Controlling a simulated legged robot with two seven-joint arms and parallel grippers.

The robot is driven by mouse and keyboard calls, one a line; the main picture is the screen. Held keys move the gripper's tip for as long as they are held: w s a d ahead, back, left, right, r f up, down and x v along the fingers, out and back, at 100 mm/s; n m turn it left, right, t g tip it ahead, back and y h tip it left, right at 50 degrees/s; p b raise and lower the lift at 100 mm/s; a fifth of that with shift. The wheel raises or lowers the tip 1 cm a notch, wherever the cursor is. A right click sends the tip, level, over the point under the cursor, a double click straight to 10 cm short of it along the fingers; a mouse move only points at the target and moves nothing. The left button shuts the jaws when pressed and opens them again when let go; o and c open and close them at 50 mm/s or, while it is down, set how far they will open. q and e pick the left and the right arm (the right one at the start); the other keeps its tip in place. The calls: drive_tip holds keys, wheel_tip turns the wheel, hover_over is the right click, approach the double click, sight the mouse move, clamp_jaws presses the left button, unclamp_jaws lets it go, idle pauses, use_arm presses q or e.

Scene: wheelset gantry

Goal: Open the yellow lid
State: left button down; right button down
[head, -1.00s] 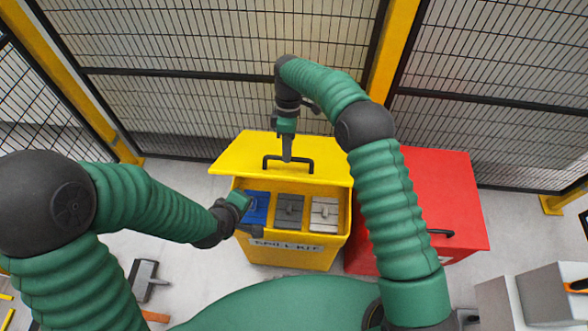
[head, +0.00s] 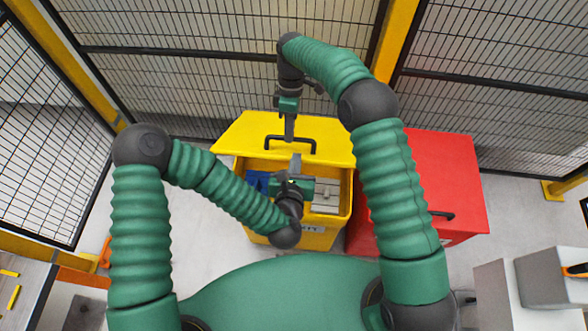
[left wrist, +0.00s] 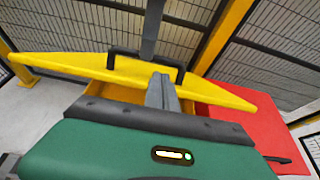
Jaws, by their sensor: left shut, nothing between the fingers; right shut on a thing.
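The yellow lid (head: 238,133) of the spill kit box (head: 342,195) is tilted up at the back, and the box's inside shows below it. A black handle (head: 268,141) is on the lid; it also shows in the left wrist view (left wrist: 112,58). My right gripper (head: 290,136) is shut on the handle from above. My left gripper (head: 295,160) is shut and empty, above the box opening and just in front of the lid; its fingers also show in the left wrist view (left wrist: 162,92). Whether they touch the lid I cannot tell.
Blue (head: 258,181) and grey (head: 326,196) items sit inside the box, partly hidden by my left arm. A red box (head: 445,180) with a black handle stands to the right. Mesh fence (head: 200,70) stands behind. Grey floor is clear to the left.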

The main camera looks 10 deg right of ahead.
use_arm(q)
drive_tip(key=shift+x, duration=2)
use_arm(e)
drive_tip(key=shift+w+d+f, duration=0.2)
drive_tip(key=shift+w+d, duration=0.15)
drive_tip(key=shift+d, duration=0.05)
use_arm(q)
drive_tip(key=shift+f, duration=0.1)
drive_tip(key=shift+w+d+r, duration=0.2)
drive_tip(key=shift+w+r, duration=0.5)
drive_tip(key=shift+r, duration=0.3)
use_arm(e)
drive_tip(key=c, duration=1.7)
unclamp_jaws()
use_arm(q)
drive_tip(key=shift+w+f, duration=0.15)
drive_tip(key=shift+w, duration=0.1)
use_arm(e)
drive_tip(key=shift+o, duration=1.2)
drive_tip(key=shift+w+a+f, duration=0.1)
drive_tip(key=shift+w+f, duration=0.05)
drive_tip(key=shift+w, duration=0.05)
drive_tip(key=shift+o, duration=0.3)
drive_tip(key=shift+a, duration=0.1)
drive_tip(key=shift+s, duration=0.1)
